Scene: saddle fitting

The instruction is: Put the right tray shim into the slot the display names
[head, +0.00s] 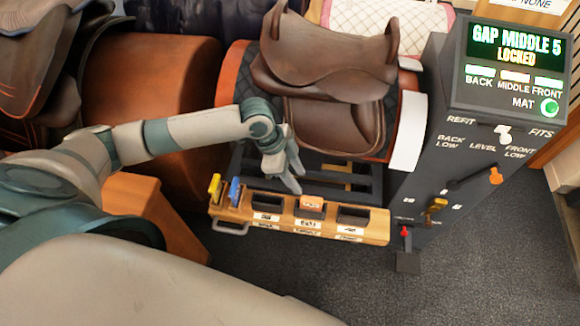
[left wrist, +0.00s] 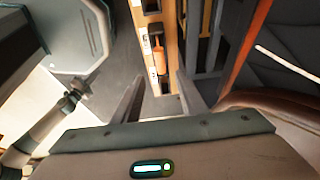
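The display (head: 513,50) reads "GAP MIDDLE 5" and "LOCKED". The wooden tray (head: 375,230) has three labelled compartments in a row. An orange shim (head: 312,203) sits in the middle compartment and also shows in the left wrist view (left wrist: 157,45). The other two compartments look dark, with their contents unclear. A brown saddle (head: 325,65) rests on the stand behind the tray. My left gripper (head: 291,178) hangs just above the tray, near the orange shim. In the left wrist view its fingers (left wrist: 160,80) are apart with nothing held. My right gripper (left wrist: 75,92) appears small at the left there.
A yellow handle (head: 215,187) and a blue handle (head: 234,190) stand at the tray's left end. The dark console (head: 440,180) at the right carries a lever with an orange knob (head: 495,176), a yellow knob (head: 437,204) and a red lever (head: 405,232). Floor in front is clear.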

